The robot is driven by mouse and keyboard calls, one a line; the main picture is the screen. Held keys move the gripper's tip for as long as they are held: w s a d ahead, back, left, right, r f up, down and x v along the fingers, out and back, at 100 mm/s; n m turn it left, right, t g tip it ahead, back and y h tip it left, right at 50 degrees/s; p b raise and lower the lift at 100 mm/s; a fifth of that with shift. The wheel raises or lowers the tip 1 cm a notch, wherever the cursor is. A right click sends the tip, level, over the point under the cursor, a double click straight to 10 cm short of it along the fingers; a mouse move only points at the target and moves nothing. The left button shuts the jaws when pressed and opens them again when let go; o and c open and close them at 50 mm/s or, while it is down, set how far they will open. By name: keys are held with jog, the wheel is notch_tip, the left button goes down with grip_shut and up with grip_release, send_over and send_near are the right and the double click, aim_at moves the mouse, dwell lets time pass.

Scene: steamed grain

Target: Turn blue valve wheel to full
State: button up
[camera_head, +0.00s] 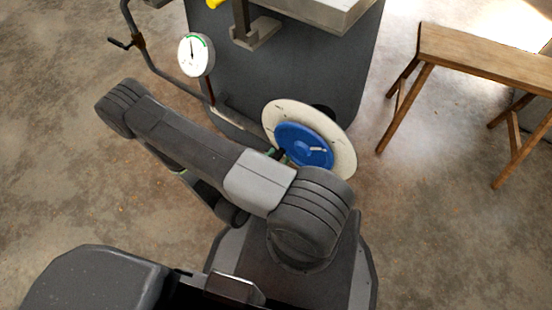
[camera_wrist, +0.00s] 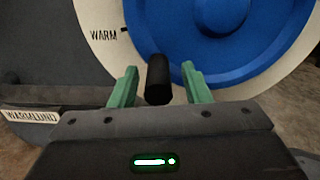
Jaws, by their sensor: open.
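The blue valve wheel (camera_head: 297,138) sits in front of a round cream dial plate (camera_head: 342,150) low on the dark grey housing. A small white mark (camera_head: 318,149) shows on the wheel. In the wrist view the blue wheel (camera_wrist: 190,30) fills the top, and the cream plate (camera_wrist: 88,32) carries the word WARM and a black tick. A black peg-like handle (camera_wrist: 158,80) stands between the two green fingers of my gripper (camera_wrist: 160,86). The gripper is open, with gaps visible on both sides of the handle. My arm hides part of the plate's lower left in the head view.
A white gauge (camera_head: 196,55) on a pipe stands left of the housing (camera_head: 290,75). A bent pipe with a crank handle (camera_head: 125,42) is at upper left. A wooden bench (camera_head: 480,58) stands at right.

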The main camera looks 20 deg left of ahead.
aim_at(284, 133)
notch_tip(284, 133, up, 10)
jog(key=p, duration=0.3)
dwell(0.3)
notch_tip(284, 133, down, 10)
jog(key=b, duration=0.3)
jog(key=shift+a+r, duration=0.1)
dwell(0.4)
